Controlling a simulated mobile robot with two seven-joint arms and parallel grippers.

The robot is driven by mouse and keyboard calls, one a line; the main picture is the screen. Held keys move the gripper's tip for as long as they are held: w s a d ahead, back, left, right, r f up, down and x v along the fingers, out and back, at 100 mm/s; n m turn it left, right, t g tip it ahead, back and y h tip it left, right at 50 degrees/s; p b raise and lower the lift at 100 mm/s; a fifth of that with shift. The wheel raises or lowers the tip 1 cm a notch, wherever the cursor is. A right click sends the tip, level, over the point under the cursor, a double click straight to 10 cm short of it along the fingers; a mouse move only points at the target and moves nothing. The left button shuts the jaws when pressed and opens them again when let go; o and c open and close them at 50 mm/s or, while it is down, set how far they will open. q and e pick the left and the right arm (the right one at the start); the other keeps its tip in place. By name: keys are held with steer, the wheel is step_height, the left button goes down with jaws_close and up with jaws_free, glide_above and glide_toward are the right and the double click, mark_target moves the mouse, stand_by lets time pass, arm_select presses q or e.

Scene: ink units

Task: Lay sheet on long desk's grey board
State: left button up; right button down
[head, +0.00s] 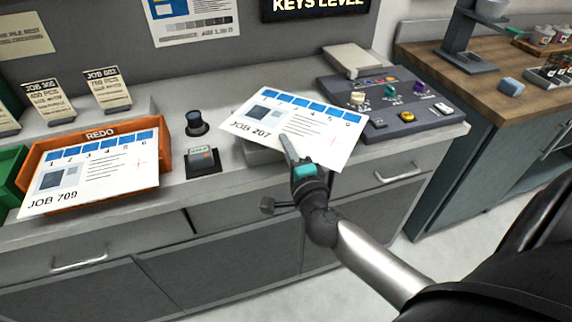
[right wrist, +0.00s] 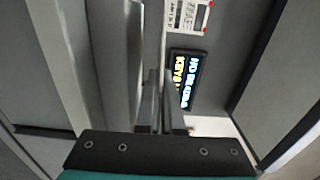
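A white sheet marked JOB 207 (head: 333,119), with a row of blue numbered boxes, is in the middle of the long desk in the head view. My right gripper (head: 290,150) is at its near edge, with one finger on top of the sheet and the other hidden beneath. In the right wrist view my right gripper (right wrist: 161,112) has its fingers close together, with the sheet nearly edge-on and hard to make out. A grey board (head: 258,155) shows under the sheet's near left edge; most of it is hidden. I cannot tell whether sheet and board touch. My left gripper is out of view.
An orange REDO tray (head: 101,133) with a JOB 709 sheet (head: 95,174) stands at the left. A black knob (head: 196,122) and a small dark device (head: 202,160) stand between. A control panel (head: 392,100) is right of the sheet. A wooden counter (head: 480,75) stands farther right.

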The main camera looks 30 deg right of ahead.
steer(key=shift+f+b, duration=1.5)
steer(key=shift+f, duration=0.6)
steer(key=shift+f, duration=0.2)
steer(key=c, duration=1.1)
jaws_free()
steer(key=shift+o, duration=0.2)
steer(key=v, duration=1.2)
steer(key=shift+r+b, duration=0.15)
steer(key=shift+b, duration=0.2)
